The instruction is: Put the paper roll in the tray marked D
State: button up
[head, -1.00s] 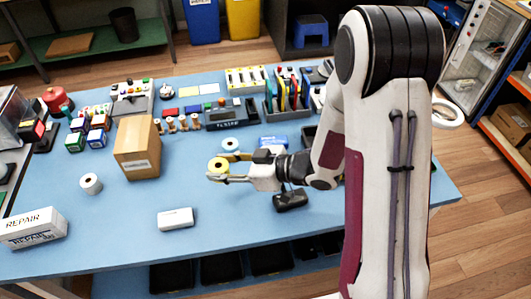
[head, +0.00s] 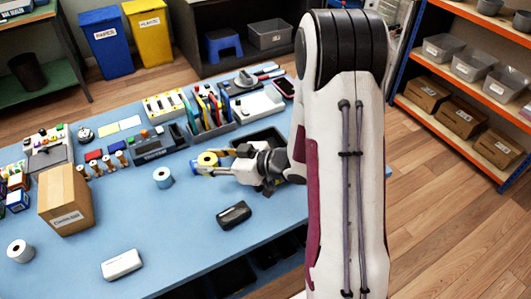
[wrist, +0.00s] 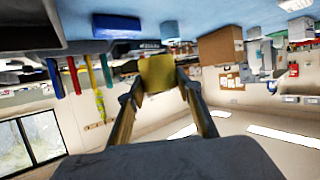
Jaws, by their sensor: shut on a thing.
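My gripper (head: 213,165) is shut on a yellow roll (head: 207,158) and holds it above the blue table. The wrist view shows the yellow roll (wrist: 158,72) between both fingertips. A roll with a blue side and a pale top (head: 162,177) stands on the table, left of the gripper. A white roll (head: 20,251) stands at the far left. No marking tells which roll is the paper one. A dark tray (head: 268,137) lies just behind my gripper, partly hidden by the arm. I can read no letter D on any tray.
A cardboard box (head: 66,200) stands at the left, with a white box (head: 122,264) in front. A black device (head: 234,214) lies near the front edge.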

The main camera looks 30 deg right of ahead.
jog(key=w+d+m+t+h, duration=0.2)
jog(key=d+m+h, duration=0.3)
jog(key=d, duration=1.4)
jog(key=shift+w+r+t+h, duration=0.2)
jog(key=shift+r+t+h, duration=0.05)
jog(key=shift+t+h, duration=0.05)
jog(key=shift+f, duration=0.15)
jog(key=shift+f, duration=2.8)
jog(key=shift+f, duration=0.1)
jog(key=shift+f, duration=1.95)
jog(key=shift+f, duration=0.1)
